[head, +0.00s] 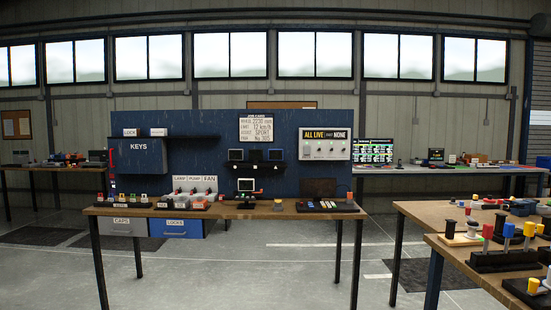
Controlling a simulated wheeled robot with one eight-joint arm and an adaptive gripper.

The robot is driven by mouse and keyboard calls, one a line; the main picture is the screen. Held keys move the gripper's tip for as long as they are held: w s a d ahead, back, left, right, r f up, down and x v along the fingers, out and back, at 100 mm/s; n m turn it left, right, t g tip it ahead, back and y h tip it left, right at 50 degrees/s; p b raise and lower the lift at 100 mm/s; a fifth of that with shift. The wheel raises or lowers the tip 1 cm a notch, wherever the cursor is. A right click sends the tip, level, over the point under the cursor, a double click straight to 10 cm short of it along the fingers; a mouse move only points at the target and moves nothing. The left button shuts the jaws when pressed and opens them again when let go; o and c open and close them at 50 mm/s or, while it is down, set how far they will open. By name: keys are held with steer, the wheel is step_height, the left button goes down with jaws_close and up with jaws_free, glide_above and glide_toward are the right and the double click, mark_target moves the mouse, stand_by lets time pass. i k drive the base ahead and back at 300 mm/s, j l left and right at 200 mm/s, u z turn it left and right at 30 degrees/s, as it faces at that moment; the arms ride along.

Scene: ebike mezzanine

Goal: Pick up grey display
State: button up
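Three small dark-screened units, which look like displays, stand in a row on a black shelf on the blue panel: a left one (236,154), a middle one (255,156) and a right one (276,154). Another small screen unit (246,184) stands below them at the back of the wooden bench (230,212), with a red part beside it. I cannot tell from their small size which of these is the grey display. My gripper is not in view.
The bench also carries key blocks, switches and a black tray (322,206). A cabinet marked KEYS (143,157) hangs on the blue panel (205,122). Wooden tables (440,218) with coloured-handled parts stand at the right. The grey floor (210,265) before the bench is clear.

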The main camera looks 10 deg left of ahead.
mark_target(236, 155)
steer(key=i+j+u, duration=0.1)
steer(key=i+j, duration=0.65)
steer(key=j, duration=0.05)
